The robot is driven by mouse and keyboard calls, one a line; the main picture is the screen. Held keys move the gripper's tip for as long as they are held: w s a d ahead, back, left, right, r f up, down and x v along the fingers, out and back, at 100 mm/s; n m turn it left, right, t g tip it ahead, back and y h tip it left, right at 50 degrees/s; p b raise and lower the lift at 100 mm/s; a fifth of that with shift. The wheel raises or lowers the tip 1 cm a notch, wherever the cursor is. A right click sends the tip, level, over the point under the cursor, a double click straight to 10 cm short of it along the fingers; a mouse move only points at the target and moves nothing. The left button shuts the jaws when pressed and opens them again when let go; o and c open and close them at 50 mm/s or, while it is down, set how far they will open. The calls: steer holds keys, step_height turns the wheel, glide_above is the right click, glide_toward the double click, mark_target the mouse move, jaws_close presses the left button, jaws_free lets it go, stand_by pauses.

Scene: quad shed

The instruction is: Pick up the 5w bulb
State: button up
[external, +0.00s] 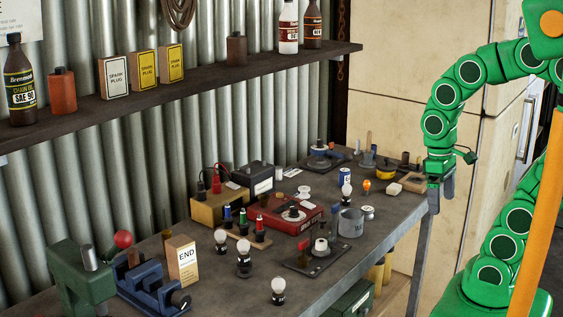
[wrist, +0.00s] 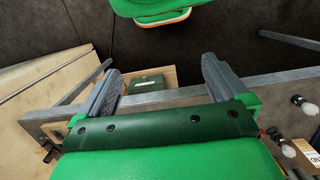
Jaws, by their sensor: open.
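Several round white bulbs with dark bases stand on the grey bench (external: 330,276): a left one (external: 220,237), a middle one (external: 244,250), a front one (external: 278,287) and one farther back (external: 347,190). A small orange bulb (external: 366,186) stands near the back right. Any wattage marks are too small to read, so I cannot tell which is the 5w bulb. My gripper (external: 440,192) is at the bench's right edge, apart from all the bulbs. In the wrist view my gripper (wrist: 162,88) is open and empty, with white bulbs (wrist: 297,100) at the right edge.
A grey tin (external: 350,222), red case (external: 288,216), cardboard box (external: 182,260) and blue vice (external: 150,288) crowd the bench. A shelf (external: 210,82) with bottles runs above along the corrugated wall. A green box (wrist: 148,84) lies below the bench. The bench's front strip is mostly clear.

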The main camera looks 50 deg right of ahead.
steer(key=shift+s+d+f, duration=0.15)
steer(key=shift+s+f, duration=0.15)
steer(key=shift+s, duration=0.35)
steer(key=c, duration=0.6)
steer(key=shift+c, duration=0.2)
